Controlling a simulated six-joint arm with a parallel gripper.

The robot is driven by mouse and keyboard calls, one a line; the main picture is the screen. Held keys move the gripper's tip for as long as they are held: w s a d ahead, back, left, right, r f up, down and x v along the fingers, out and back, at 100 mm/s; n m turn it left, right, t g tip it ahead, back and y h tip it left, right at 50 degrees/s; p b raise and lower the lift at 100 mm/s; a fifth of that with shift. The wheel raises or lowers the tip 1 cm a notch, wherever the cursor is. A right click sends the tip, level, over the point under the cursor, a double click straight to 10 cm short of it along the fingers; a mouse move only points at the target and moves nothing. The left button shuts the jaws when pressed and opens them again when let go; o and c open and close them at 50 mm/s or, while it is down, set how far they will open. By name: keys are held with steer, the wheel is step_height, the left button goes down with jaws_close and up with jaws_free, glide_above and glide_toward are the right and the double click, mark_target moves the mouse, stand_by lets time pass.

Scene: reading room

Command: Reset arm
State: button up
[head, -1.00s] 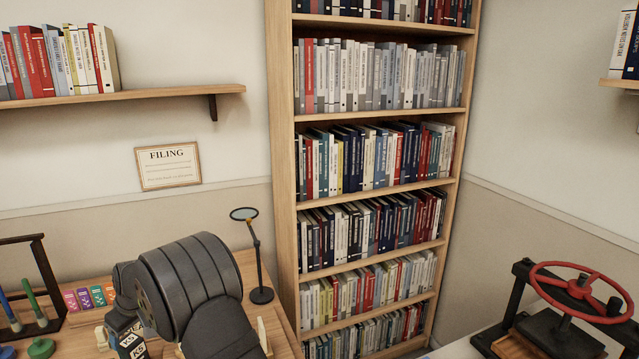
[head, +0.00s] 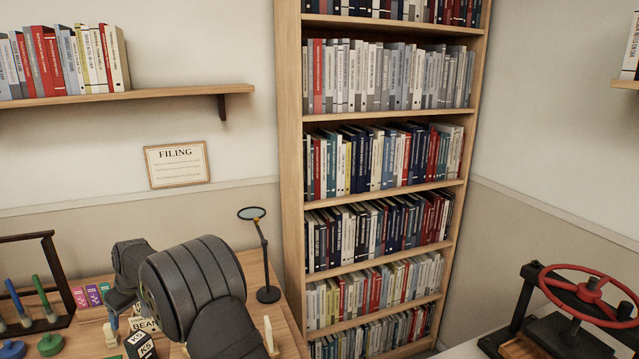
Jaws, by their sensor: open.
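My dark grey arm rises from the bottom edge in the head view, left of the middle, over the wooden desk (head: 290,338). A big rounded link is close to the camera. A smaller joint shows behind it to the left, bent down toward the desk. I cannot make out my gripper's fingers; the arm's far end is among small lettered blocks (head: 146,322) and partly hidden by my own links. I see nothing carried by the arm.
A black magnifier stand (head: 267,292) is just right of my arm. A tall bookcase (head: 292,170) stands behind. A press with a red wheel (head: 588,293) is far right.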

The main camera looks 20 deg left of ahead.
steer(key=w+d+r+m, duration=0.1)
steer(key=w+d+r, duration=0.2)
steer(key=w, duration=0.4)
steer(key=w+d+r+m, duration=0.1)
steer(key=w+d+r, duration=0.15)
steer(key=w, duration=0.35)
steer(key=w+d+f+m+t, duration=0.1)
steer(key=w+d+m+t, duration=0.15)
steer(key=w+d, duration=1.1)
steer(key=w+d+f+m, duration=0.1)
steer(key=w+d+m, duration=0.1)
steer(key=d, duration=1.1)
steer(key=w+d+f+m+t+h, duration=0.1)
steer(key=w+d+m, duration=0.1)
steer(key=d, duration=1)
steer(key=w+d+f+m+h, duration=0.1)
steer(key=w+d+m, duration=0.2)
steer(key=d, duration=1)
steer(key=shift+w+d+f, duration=0.15)
steer(key=shift+w+d, duration=0.15)
steer(key=shift+w, duration=0.4)
steer(key=shift+a+t, duration=0.1)
steer(key=shift+t, duration=0.15)
steer(key=s+a+r+n+g+y, duration=0.1)
steer(key=s+a+r+n, duration=0.1)
steer(key=a, duration=1.9)
steer(key=shift+n, duration=0.85)
steer(key=shift+s, duration=0.1)
